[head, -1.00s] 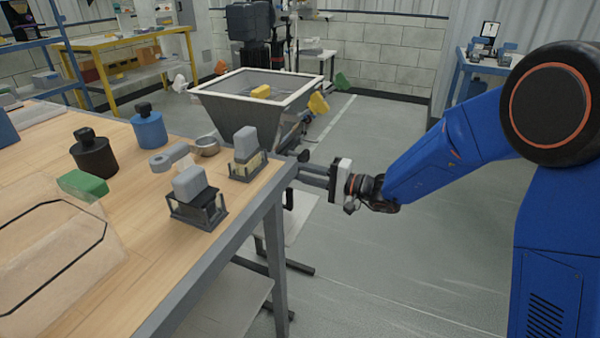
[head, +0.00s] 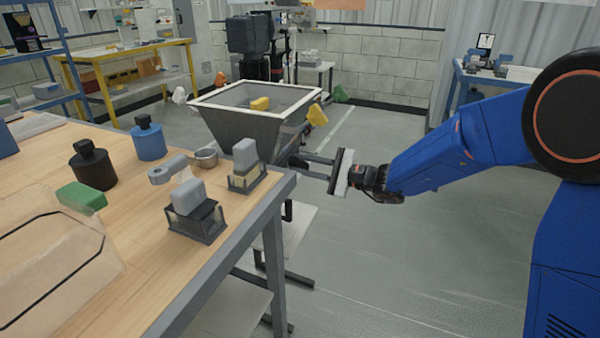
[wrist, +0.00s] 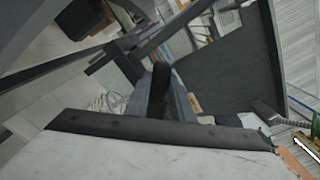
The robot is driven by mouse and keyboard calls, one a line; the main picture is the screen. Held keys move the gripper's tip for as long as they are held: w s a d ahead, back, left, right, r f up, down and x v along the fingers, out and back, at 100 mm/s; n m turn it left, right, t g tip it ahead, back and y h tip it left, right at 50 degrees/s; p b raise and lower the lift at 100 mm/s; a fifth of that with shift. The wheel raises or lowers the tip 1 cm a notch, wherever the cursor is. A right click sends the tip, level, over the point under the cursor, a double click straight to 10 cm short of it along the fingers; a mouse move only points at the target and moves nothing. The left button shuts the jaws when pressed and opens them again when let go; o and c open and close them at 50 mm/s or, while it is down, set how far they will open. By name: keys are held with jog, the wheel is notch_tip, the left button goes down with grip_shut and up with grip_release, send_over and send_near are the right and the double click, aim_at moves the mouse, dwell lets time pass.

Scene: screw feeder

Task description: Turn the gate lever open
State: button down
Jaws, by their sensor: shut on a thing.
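The hopper (head: 240,122) stands on the floor beyond the workbench, a grey funnel with a pale rim and a yellow piece on its mesh. My gripper (head: 299,163) reaches left from the arm to just below the hopper's right side, close to the bench corner. Its fingers are shut on the gate lever, whose dark end shows between the fingertips in the wrist view (wrist: 160,75). Most of the lever is hidden by the fingers in the head view, so its angle is hard to tell. A dark hopper panel (wrist: 240,70) fills the wrist view's right side.
The wooden workbench (head: 130,255) carries black and blue bottles, a green block and two small holders with grey blocks. Its corner lies close to my gripper. A yellow bench (head: 120,50) stands at the back left. The floor (head: 400,270) at right is open.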

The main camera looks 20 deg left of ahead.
jog(key=shift+w+d+r+m, duration=0.1)
jog(key=shift+w+r+m, duration=0.45)
jog(key=shift+m, duration=0.5)
jog(key=shift+w+d+r+m, duration=0.1)
jog(key=shift+w+r+m, duration=0.3)
jog(key=shift+w+m, duration=0.45)
jog(key=shift+s+m, duration=0.15)
jog(key=shift+m, duration=0.15)
jog(key=c, duration=1.5)
grip_release()
jog(key=shift+c, duration=0.2)
jog(key=s+d, duration=0.1)
jog(key=d, duration=1.6)
jog(key=shift+s+d, duration=0.15)
jog(key=shift+s, duration=0.05)
